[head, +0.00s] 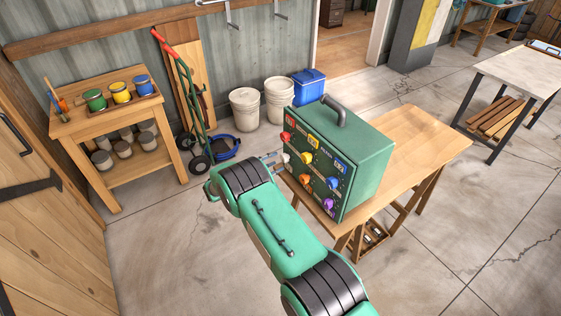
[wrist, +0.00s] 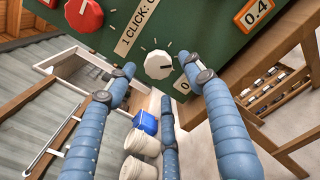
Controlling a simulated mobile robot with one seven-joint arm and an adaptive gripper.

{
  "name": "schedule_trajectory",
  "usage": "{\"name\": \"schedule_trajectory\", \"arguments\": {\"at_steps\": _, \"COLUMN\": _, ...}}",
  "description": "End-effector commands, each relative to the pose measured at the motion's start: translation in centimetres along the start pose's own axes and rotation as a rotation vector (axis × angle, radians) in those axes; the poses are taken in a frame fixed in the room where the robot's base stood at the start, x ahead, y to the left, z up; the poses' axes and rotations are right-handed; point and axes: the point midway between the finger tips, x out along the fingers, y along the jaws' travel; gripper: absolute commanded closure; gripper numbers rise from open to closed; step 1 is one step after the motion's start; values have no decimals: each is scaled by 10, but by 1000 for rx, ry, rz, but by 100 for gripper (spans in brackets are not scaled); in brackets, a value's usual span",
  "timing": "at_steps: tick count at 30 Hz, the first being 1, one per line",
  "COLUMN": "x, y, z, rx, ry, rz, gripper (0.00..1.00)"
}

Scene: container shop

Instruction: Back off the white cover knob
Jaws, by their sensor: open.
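The white knob (wrist: 158,65) sits on the front face of a green box (wrist: 213,22) in the wrist view, with tick marks around it. My gripper (wrist: 157,70) is open. Two blue fingertips stand to the left and right of the knob in the picture, with gaps visible, and a third finger is below it. I cannot tell how far the fingertips are from the panel. In the head view the white knob (head: 285,158) is small beside my gripper (head: 272,160), which is partly hidden by my arm. The green box (head: 358,160) stands on a wooden table (head: 425,138).
A red knob (wrist: 84,14) is near the white one. Yellow (head: 307,157), orange (head: 305,179), blue (head: 333,183) and purple (head: 328,203) knobs share the panel. White buckets (head: 244,107) and a blue bin (head: 308,87) stand behind. Floor left of the table is clear.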

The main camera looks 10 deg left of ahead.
Motion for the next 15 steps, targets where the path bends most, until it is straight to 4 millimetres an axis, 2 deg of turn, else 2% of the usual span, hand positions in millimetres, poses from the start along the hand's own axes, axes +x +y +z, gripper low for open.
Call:
{"name": "schedule_trajectory", "arguments": {"at_steps": 1, "x": 9, "y": -1, "z": 0, "rx": 0, "ry": 0, "rz": -2, "gripper": 48}}
{"name": "schedule_trajectory", "arguments": {"at_steps": 6, "x": 28, "y": 0, "z": 0, "rx": 0, "ry": 0, "rz": -2, "gripper": 48}}
{"name": "schedule_trajectory", "arguments": {"at_steps": 15, "x": 39, "y": 0, "z": 0, "rx": 0, "ry": 0, "rz": 0, "gripper": 48}}
